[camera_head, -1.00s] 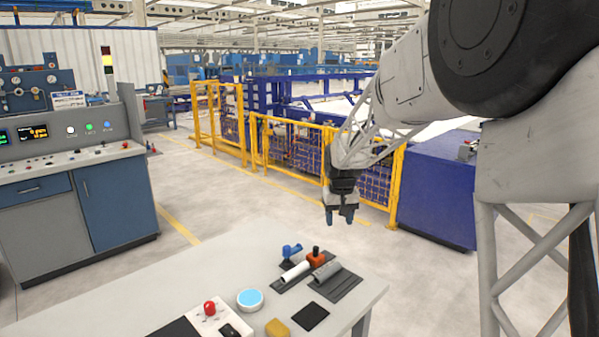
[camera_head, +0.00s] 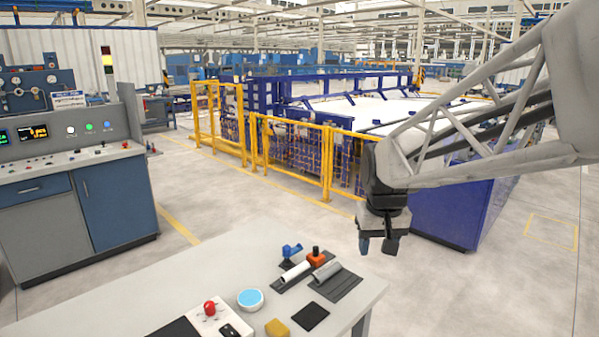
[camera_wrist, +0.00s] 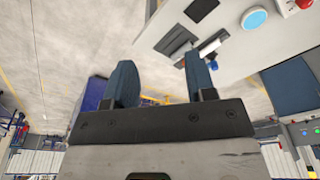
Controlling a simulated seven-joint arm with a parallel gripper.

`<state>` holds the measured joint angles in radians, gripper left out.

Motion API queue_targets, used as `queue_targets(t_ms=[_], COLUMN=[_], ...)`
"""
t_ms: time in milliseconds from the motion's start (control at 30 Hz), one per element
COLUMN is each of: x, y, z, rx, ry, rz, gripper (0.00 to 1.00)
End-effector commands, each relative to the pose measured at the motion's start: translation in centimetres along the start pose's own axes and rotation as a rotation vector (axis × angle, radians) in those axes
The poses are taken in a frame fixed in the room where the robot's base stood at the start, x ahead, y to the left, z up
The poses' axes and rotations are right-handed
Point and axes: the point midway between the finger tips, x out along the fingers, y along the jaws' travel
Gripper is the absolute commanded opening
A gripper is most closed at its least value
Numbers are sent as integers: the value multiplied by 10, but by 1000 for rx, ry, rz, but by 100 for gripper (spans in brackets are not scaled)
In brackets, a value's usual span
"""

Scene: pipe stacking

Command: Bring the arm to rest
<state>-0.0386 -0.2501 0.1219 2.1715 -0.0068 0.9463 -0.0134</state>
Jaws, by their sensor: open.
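My gripper (camera_head: 378,246) hangs in the air beyond the right end of the white table, above the level of its top, with its fingers pointing down. In the wrist view my gripper (camera_wrist: 160,85) shows two dark blue fingers spread apart with nothing between them. On the table a white pipe (camera_head: 295,271) and a grey pipe (camera_head: 326,270) lie side by side on dark pads. No pipe touches the gripper.
The white table (camera_head: 200,285) also bears a blue clamp-like part (camera_head: 291,252), an orange part (camera_head: 316,257), a light blue disc (camera_head: 250,299), a red button (camera_head: 210,308) and a yellow block (camera_head: 277,328). A yellow fence (camera_head: 290,150) stands behind. Open floor surrounds the gripper.

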Motion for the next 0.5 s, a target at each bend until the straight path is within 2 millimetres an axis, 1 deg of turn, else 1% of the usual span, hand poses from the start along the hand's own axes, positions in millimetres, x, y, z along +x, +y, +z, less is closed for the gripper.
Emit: queue_targets(t_ms=[33, 267, 500], x=[-4, -12, -13], y=[1, 6, 8], z=[14, 70, 128], rx=[4, 23, 41], ry=[6, 26, 45], rz=[1, 4, 6], gripper=[51, 51, 51])
